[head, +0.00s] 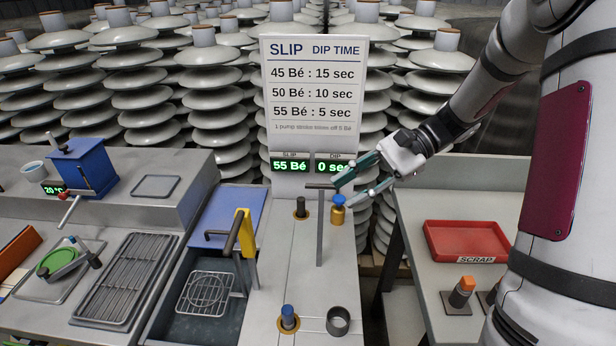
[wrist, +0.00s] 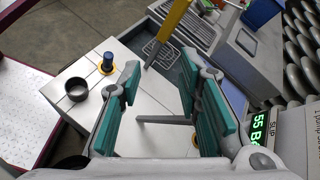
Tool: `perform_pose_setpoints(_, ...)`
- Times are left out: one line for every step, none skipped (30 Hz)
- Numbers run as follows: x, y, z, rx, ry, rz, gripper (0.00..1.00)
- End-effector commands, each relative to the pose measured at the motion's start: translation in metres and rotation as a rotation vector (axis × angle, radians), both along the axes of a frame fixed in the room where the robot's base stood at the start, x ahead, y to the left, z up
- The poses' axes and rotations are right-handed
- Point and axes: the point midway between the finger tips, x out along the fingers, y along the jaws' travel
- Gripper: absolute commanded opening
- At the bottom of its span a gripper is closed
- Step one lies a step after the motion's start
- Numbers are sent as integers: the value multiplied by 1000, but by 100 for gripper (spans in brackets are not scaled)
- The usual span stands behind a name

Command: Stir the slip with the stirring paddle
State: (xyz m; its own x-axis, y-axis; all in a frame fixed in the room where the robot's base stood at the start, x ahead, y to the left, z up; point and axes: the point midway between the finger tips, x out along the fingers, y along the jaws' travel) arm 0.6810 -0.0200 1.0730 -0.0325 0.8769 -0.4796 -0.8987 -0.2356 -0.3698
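A grey T-shaped rod (head: 320,232) stands upright on the pale counter, its crossbar on top; it looks like the stirring paddle. My gripper (head: 343,194) is just right of the crossbar, with its teal fingers apart and nothing held. In the wrist view a grey bar (wrist: 163,119) shows between the open fingers (wrist: 160,64); I cannot tell whether they touch it. The dark tank (head: 212,326), apparently for the slip, is left of the rod and has a wire basket (head: 205,293) in it. The slip surface is hard to make out.
A yellow handle (head: 245,232) rises beside the tank. A blue-capped brass piece (head: 338,208) is close below my fingers. A blue knob (head: 288,314) and dark cup (head: 338,321) are at the front. The sign (head: 313,105) stands behind; a red scrap tray (head: 472,238) is right.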

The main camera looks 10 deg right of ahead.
Motion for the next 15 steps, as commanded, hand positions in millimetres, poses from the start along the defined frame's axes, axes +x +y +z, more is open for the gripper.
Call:
perform_pose_setpoints(11, -12, -12, 65, 32, -52, 32)
perform_pose_setpoints(18, -17, -17, 103, 47, -80, 32)
perform_pose_setpoints(26, -25, -24, 153, 66, -119, 32)
perform_pose_setpoints(32, -32, -28, 191, 78, -147, 32)
perform_pose_setpoints(38, -38, -34, 228, 90, -176, 32)
perform_pose_setpoints(44, -47, -41, 276, 104, -211, 32)
perform_pose_setpoints(49, -53, -46, 310, 113, -237, 32)
perform_pose_setpoints(53, -59, -50, 343, 121, -260, 32)
perform_pose_setpoints(58, -67, -57, 383, 131, -292, 32)
perform_pose_setpoints(61, -73, -61, 409, 136, -311, 32)
perform_pose_setpoints(64, -78, -64, 435, 141, -329, 32)
perform_pose_setpoints(66, -84, -69, 461, 145, -350, 32)
perform_pose_setpoints(68, -87, -72, 479, 149, -363, 32)
perform_pose_setpoints(70, -90, -74, 494, 150, -373, 32)
perform_pose_setpoints(71, -94, -76, 509, 154, -386, 32)
